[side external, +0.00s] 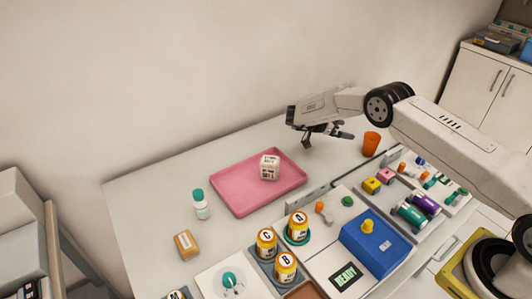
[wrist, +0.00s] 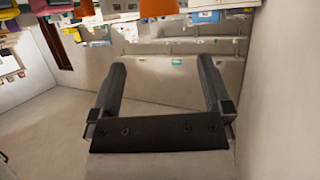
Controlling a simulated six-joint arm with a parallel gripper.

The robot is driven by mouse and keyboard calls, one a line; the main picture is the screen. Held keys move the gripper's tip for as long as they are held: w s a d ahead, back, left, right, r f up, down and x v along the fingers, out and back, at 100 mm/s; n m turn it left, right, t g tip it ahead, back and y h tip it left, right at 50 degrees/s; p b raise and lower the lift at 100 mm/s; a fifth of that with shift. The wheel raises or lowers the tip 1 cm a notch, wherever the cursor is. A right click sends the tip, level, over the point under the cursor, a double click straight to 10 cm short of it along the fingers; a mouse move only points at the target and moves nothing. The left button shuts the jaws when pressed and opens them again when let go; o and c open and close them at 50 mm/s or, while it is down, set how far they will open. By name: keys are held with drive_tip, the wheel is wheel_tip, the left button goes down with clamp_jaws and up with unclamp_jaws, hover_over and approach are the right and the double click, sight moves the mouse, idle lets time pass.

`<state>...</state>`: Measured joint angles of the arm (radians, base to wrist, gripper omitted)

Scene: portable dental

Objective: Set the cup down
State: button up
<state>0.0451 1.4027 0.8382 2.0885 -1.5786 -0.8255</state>
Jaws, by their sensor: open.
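An orange cup (side external: 371,143) stands on the white table in the side view, near the back right, apart from my gripper. My gripper (side external: 328,137) is above the table to the left of the cup, its fingers pointing toward the right. The wrist view shows both fingers (wrist: 162,75) spread apart with nothing between them. I cannot surely pick out the cup in the wrist view, where the scene appears upside down.
A pink tray (side external: 232,205) with a white printed block (side external: 269,167) lies left of my gripper. A teal-capped bottle (side external: 201,205), yellow lettered jars (side external: 266,243), a blue box (side external: 374,242) and a READY display (side external: 344,276) occupy the front. Bare table (side external: 318,172) shows between tray and cup.

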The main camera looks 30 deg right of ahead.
drive_tip(key=w+r+n+t, duration=0.6)
drive_tip(key=w+r+t, duration=0.2)
drive_tip(key=r+t, duration=0.3)
drive_tip(key=s+a+r+n+t+y, duration=0.2)
drive_tip(key=a+r+n+t+y, duration=0.35)
drive_tip(key=a+n, duration=0.3)
drive_tip(key=s+a+f+n+g+y, duration=0.2)
drive_tip(key=s+a+g, duration=0.1)
drive_tip(key=s, duration=0.7)
drive_tip(key=s+a+f+n+g+y, duration=0.2)
drive_tip(key=s+a+n+g, duration=0.1)
drive_tip(key=s, duration=0.8)
drive_tip(key=s+a+f+n+g+y, duration=0.1)
drive_tip(key=s+a+n+g+y, duration=0.2)
drive_tip(key=s, duration=0.8)
drive_tip(key=shift+a+f, duration=0.15)
drive_tip(key=shift+f, duration=0.25)
